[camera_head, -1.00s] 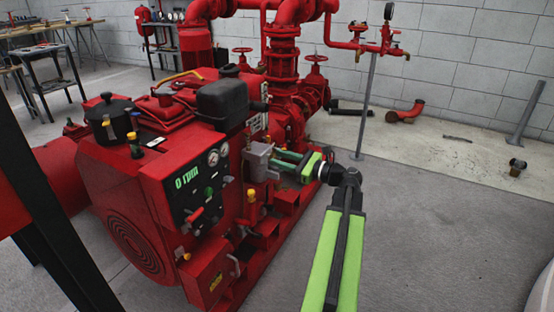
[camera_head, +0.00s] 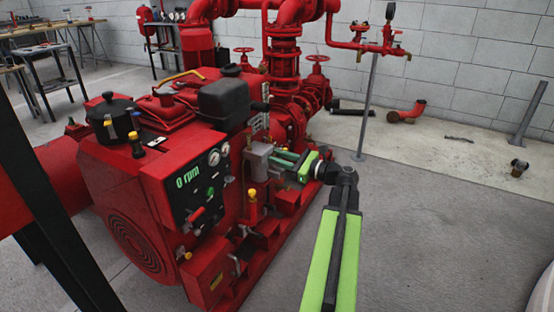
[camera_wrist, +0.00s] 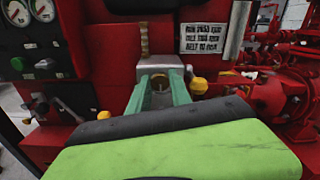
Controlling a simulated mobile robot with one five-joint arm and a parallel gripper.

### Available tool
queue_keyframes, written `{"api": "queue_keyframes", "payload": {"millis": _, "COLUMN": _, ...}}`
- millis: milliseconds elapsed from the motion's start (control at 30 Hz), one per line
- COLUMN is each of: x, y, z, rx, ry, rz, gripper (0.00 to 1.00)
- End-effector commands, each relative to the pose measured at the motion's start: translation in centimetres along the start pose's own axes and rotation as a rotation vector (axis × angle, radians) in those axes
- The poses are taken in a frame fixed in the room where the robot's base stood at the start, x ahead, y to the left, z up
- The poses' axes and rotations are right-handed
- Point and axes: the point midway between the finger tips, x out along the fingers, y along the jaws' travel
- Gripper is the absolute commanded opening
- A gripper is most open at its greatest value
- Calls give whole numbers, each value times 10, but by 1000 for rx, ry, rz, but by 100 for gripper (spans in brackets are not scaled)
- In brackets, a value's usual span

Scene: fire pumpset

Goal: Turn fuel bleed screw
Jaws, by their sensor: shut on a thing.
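The grey metal housing (camera_head: 258,158) is mounted on the side of the red pumpset, right of the instrument panel. In the wrist view, the top of the grey housing (camera_wrist: 153,62) shows behind the fingers. A small round metal part, seemingly the fuel bleed screw (camera_wrist: 161,87), sits between the two fingertips. My gripper (camera_head: 277,157) reaches the housing from the right, its pale green fingers around that part. In the wrist view, my gripper (camera_wrist: 160,94) is shut on it. The screw's contact faces are hidden by the fingers, and its turn angle cannot be told.
The panel (camera_head: 200,186) with gauges and "0 rpm" is left of the housing. A yellow knob (camera_wrist: 198,86) is close to the right finger. Red pump pipes (camera_head: 284,60) rise behind. The floor (camera_head: 440,230) to the right is clear.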

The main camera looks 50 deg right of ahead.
Motion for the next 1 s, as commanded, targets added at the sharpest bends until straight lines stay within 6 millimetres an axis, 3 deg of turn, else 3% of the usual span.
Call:
{"api": "queue_keyframes", "payload": {"millis": 367, "x": 0, "y": 3, "z": -1, "rx": -196, "ry": 0, "rz": 10, "gripper": 0}}
{"api": "queue_keyframes", "payload": {"millis": 1000, "x": -1, "y": 4, "z": -2, "rx": -800, "ry": -1, "rz": 10, "gripper": 0}}
